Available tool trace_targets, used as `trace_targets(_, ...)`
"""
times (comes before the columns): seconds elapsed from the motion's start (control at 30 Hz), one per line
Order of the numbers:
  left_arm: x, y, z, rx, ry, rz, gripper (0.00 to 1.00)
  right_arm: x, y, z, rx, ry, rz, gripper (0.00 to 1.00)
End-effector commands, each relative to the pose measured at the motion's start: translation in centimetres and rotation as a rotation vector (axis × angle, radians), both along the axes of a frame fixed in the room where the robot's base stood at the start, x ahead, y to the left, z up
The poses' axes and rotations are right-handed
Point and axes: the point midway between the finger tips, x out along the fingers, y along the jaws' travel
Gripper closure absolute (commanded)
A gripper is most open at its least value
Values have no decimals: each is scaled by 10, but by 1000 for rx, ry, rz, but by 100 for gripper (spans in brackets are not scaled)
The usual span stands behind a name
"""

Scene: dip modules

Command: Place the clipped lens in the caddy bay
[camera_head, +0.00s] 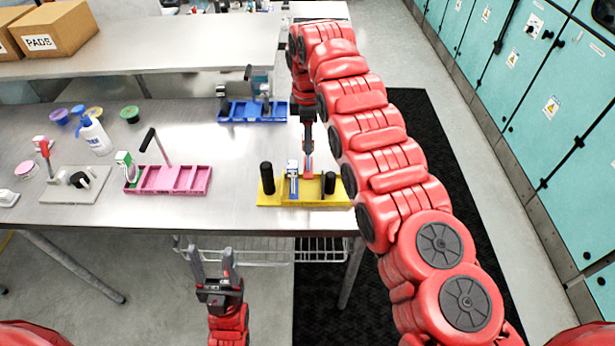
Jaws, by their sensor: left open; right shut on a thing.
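My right gripper (308,145) points down over the yellow tray (280,199) and is shut on a small reddish thing (308,168). The picture is too small to tell whether this is the clipped lens, or whether it touches the tray. A blue-and-white upright piece (293,180) stands just left of it. A pink caddy (170,182) with bays and a dark-gripped handle is left of the yellow tray. A blue caddy (257,114) stands farther back. My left gripper (211,256) is open and empty, in front of the table's near edge.
Black cylinders (267,178) stand on the yellow tray. A grey board (65,193) with tools, a white bottle (94,136) and several small pots are at the left. A raised shelf (180,45) with boxes (60,27) is behind. Bare table lies between the pink and yellow pieces.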

Motion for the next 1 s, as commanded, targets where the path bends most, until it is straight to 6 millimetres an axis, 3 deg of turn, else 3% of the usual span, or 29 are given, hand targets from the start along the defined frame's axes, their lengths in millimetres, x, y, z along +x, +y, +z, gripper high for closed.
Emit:
trace_targets(0.03,0,0,-3,0,-2,0,41,0,-3,-14,1,4,-3,100)
trace_targets(0.1,0,0,10,0,-1,0,41,-1,1,-19,5,2,1,100)
trace_targets(0.3,0,0,21,0,-2,0,41,-1,1,-49,3,2,-1,100)
trace_targets(0.73,0,0,32,0,-1,0,41,-1,1,-94,2,2,0,100)
trace_targets(1.0,0,0,31,0,-1,0,41,0,1,-98,3,-2,-1,100)
